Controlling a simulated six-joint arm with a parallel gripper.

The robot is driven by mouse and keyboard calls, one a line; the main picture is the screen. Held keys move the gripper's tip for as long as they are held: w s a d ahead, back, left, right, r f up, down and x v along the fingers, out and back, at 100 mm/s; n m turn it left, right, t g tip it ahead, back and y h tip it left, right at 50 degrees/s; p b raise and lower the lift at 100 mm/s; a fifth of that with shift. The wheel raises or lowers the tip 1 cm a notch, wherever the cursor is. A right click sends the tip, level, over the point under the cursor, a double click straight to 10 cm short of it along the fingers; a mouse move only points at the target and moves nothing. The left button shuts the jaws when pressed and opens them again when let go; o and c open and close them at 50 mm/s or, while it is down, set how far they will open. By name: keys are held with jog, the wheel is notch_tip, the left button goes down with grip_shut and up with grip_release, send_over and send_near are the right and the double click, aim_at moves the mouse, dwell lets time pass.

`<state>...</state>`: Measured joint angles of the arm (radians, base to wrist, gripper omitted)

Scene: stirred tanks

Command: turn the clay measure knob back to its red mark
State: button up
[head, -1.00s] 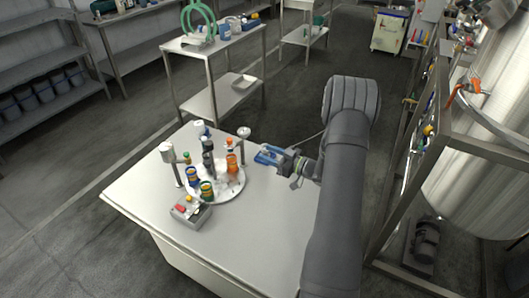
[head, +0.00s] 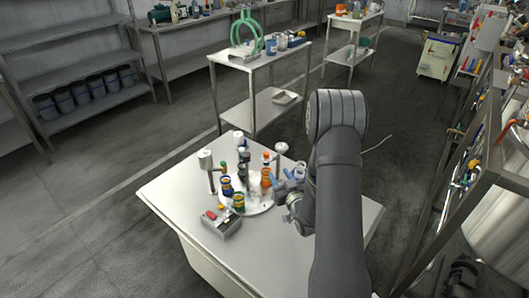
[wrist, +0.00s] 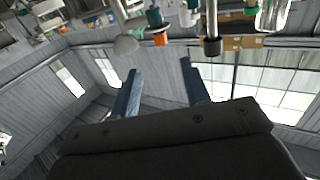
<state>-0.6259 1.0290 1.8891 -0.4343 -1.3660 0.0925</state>
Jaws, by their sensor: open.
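A round white plate (head: 258,205) on the table carries several upright fittings in orange, blue, green and dark grey. The orange fitting (head: 266,178) stands on its right side and is the closest in colour to clay; I cannot make out a red mark on it. My gripper (head: 284,178) has blue fingers and is just right of the orange fitting, partly hidden by my arm. In the wrist view my gripper (wrist: 160,68) is open with nothing between its fingers. An orange part (wrist: 160,39) shows beyond the fingertips there, apart from them.
The table (head: 272,250) is clear in front.

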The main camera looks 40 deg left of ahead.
aim_at(265, 152)
jog(key=x, duration=1.5)
jog(key=shift+a, duration=0.1)
grip_shut()
